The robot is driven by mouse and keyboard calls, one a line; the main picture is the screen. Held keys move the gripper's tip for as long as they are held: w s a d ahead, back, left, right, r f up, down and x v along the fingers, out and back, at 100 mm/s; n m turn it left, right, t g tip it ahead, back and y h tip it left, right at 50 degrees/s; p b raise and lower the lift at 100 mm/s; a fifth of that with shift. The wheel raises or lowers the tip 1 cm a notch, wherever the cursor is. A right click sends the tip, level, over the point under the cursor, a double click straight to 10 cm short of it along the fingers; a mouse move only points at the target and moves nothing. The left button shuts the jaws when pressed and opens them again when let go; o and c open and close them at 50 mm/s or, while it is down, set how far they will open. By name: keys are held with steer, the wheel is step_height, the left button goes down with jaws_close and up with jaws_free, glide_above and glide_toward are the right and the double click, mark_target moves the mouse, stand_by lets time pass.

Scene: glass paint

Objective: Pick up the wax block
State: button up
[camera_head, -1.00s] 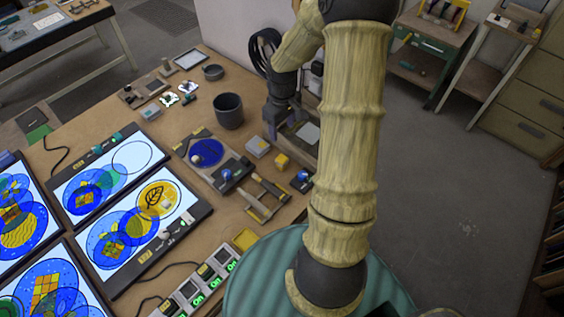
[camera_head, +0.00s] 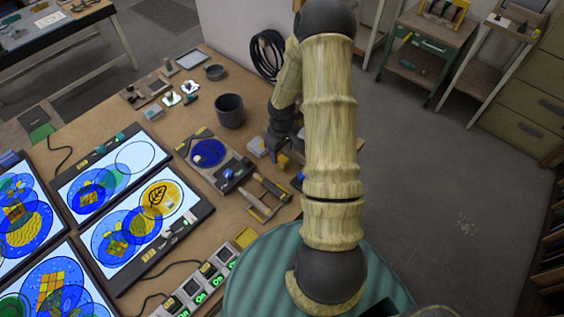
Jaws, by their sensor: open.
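A small yellow block (camera_head: 284,161), which looks like the wax block, sits near the right edge of the brown workbench. My dark gripper (camera_head: 278,146) points down right beside and above it and hides part of it. The gripper is open, but its fingertips are small and partly hidden by my arm, so I cannot tell whether they reach around the block or touch it.
A grey block (camera_head: 257,146) lies close left of the gripper. A dark cup (camera_head: 230,111), a board with a blue disc (camera_head: 208,153) and a wooden frame (camera_head: 268,198) stand nearby. Lit panels (camera_head: 150,215) with coloured glass fill the left.

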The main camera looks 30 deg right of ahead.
mark_target(282, 159)
steer(key=f, duration=0.1)
steer(key=f+p, duration=0.1)
steer(key=f, duration=0.1)
steer(key=f+p, duration=0.1)
steer(key=shift+s+f, duration=0.25)
steer(key=shift+f, duration=0.15)
steer(key=shift+d+f, duration=0.1)
steer(key=shift+f, duration=0.15)
steer(key=shift+s, duration=0.1)
steer(key=c, duration=1.1)
steer(key=shift+o, duration=0.2)
steer(key=shift+r, duration=0.15)
step_height(282, 159, up, 10)
steer(key=shift+f+b, duration=0.1)
steer(key=shift+b, duration=0.9)
